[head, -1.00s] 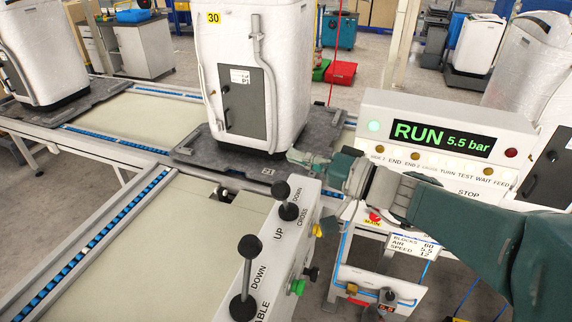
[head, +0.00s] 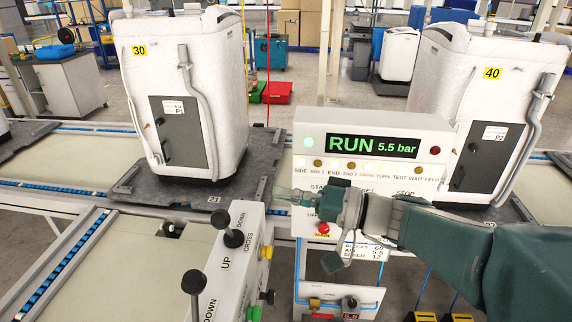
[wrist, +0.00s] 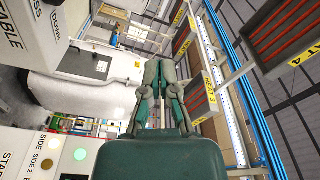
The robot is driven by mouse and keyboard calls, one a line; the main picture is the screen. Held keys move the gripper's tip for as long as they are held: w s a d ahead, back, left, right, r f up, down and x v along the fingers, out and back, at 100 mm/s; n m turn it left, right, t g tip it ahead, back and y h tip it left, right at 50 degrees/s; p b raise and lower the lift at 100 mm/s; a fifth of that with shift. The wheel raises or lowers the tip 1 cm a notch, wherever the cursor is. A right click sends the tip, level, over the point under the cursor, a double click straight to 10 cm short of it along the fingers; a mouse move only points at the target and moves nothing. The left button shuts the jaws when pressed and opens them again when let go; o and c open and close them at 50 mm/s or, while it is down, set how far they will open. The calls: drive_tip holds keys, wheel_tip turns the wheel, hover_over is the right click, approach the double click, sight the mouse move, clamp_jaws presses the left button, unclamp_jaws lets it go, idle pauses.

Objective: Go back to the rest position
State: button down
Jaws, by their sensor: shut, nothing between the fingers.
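My gripper (head: 292,196) is shut and empty in the head view, at the end of my green arm, which reaches in from the right. It hangs in front of the lower left part of the control panel (head: 312,117), whose display reads RUN 5.5 bar. Its tip points left, toward the lever box (head: 228,262). I cannot tell whether it touches the panel. In the wrist view my gripper (wrist: 158,66) shows with its two fingers together and nothing between them. Part of the panel's button row is hidden behind my gripper and arm.
A white tub unit marked 30 (head: 215,75) stands on a dark pallet (head: 130,185) on the conveyor. Another marked 40 (head: 490,95) stands at right. Black levers (head: 194,283) stick up from the lever box. A red button (head: 323,229) sits below my gripper. Floor shows beyond the conveyor.

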drive_tip(key=s+d+f+g+h, duration=0.2)
drive_tip(key=s+d+f+h, duration=0.2)
drive_tip(key=s+f+h, duration=0.55)
drive_tip(key=s+d+m+t+h, duration=0.2)
drive_tip(key=d+h, duration=0.6)
drive_tip(key=d, duration=0.5)
drive_tip(key=shift+s+d+f+m+t+h, duration=0.35)
drive_tip(key=shift+s+f+t, duration=0.15)
drive_tip(key=shift+t, duration=0.4)
drive_tip(key=shift+a, duration=0.1)
